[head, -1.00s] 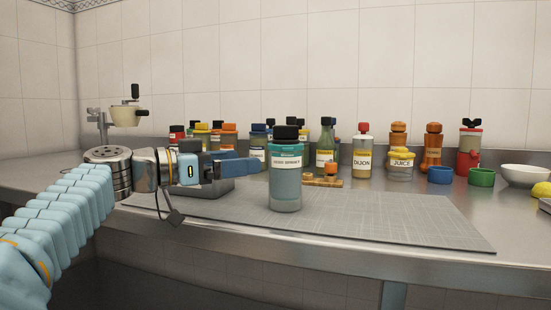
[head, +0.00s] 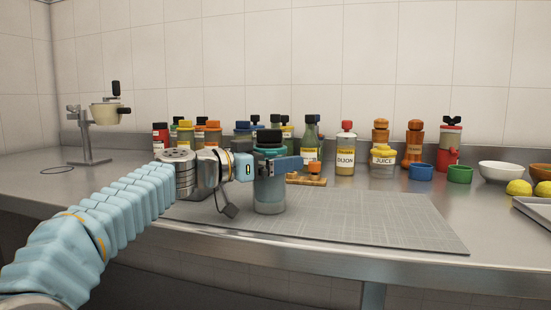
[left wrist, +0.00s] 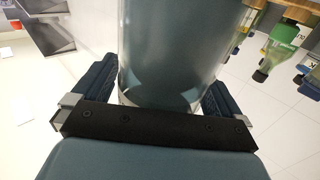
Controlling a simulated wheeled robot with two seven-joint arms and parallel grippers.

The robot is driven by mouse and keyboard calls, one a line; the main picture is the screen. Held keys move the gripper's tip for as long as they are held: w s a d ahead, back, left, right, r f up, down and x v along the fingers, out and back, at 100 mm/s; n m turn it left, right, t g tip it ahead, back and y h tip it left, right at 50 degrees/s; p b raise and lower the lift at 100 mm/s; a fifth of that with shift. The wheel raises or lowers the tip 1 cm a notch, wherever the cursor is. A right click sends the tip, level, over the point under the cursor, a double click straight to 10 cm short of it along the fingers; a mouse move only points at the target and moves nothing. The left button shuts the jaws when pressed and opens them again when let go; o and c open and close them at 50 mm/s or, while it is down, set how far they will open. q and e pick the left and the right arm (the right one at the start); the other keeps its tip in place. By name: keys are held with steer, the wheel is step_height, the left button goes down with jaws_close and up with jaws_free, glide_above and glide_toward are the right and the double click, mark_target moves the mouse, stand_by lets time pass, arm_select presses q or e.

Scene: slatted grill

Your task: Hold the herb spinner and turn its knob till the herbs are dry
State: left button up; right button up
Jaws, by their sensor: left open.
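The herb spinner (head: 269,199) is a clear blue-grey jar with a teal lid and a black knob (head: 269,136) on top. In the left wrist view the spinner (left wrist: 175,50) fills the space between the two open fingers, with small gaps at the sides. I cannot make out herbs inside. My right gripper is not in view.
Several bottles stand along the back wall, with a Dijon bottle (head: 345,158) and a juice jar (head: 383,172). A small wooden board (head: 305,181) lies behind the spinner. A stand with a cup (head: 104,113) is at far left. The mat (head: 380,222) is clear to the right.

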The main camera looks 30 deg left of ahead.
arm_select(q)
steer(key=shift+c, duration=0.3)
steer(key=c, duration=1)
steer(key=o, duration=1.1)
steer(key=shift+c, duration=0.2)
steer(key=v, duration=1.2)
